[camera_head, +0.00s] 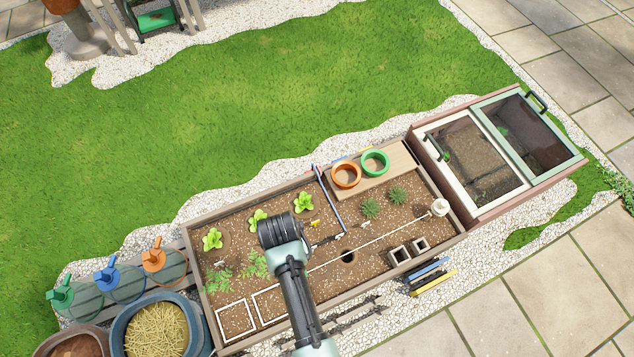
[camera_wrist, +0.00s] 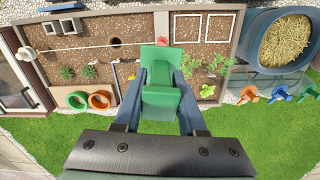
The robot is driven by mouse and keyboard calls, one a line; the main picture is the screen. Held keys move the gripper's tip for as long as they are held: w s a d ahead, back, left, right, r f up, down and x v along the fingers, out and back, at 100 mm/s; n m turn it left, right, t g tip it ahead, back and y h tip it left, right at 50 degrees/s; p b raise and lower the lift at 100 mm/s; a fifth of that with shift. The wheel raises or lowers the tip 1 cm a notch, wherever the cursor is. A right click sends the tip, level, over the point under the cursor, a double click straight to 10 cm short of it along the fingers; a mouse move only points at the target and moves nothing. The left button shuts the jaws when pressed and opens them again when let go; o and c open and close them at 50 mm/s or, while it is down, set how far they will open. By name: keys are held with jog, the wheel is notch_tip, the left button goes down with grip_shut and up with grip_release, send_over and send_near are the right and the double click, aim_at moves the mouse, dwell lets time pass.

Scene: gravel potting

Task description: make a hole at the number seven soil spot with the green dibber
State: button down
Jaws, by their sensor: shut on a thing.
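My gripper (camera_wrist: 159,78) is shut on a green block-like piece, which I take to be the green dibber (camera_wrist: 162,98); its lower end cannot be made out. In the wrist view it is over the soil bed (camera_wrist: 90,55). In the head view my arm hides the gripper's tips and the held piece. A dark round hole (camera_head: 347,256) shows in the soil, right of my arm; it also shows in the wrist view (camera_wrist: 116,42), left of the held piece. No number seven can be read, so I cannot tell which spot it is.
Leafy seedlings (camera_head: 303,202), spiky plants (camera_head: 370,208), a white string (camera_head: 392,229) and white square outlines (camera_head: 235,318) occupy the bed. Orange (camera_head: 346,174) and green (camera_head: 375,162) rings lie on a board. A cold frame (camera_head: 480,170) stands right, a straw tub (camera_head: 157,331) left.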

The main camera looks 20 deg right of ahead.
jog(key=w+d+f+m+b, duration=0.1)
jog(key=w+d+f+b, duration=0.15)
jog(key=f+b, duration=0.7)
jog(key=w+d+f+m+b, duration=0.15)
jog(key=d+f+b, duration=0.25)
jog(key=f+b, duration=0.6)
jog(key=w+d+f+m+b, duration=0.1)
jog(key=d+f+m+b, duration=0.15)
jog(key=f+b, duration=0.7)
jog(key=b, duration=0.7)
send_over(320, 268)
notch_tip(320, 268, down, 4)
jog(key=shift+f+n+b, duration=0.3)
jog(key=shift+f+b, duration=0.2)
jog(key=shift+f, duration=0.65)
jog(key=shift+f, duration=0.1)
jog(key=shift+f+b, duration=2.05)
jog(key=shift+f, duration=0.9)
notch_tip(320, 268, up, 10)
jog(key=p, duration=1.1)
jog(key=shift+r, duration=0.15)
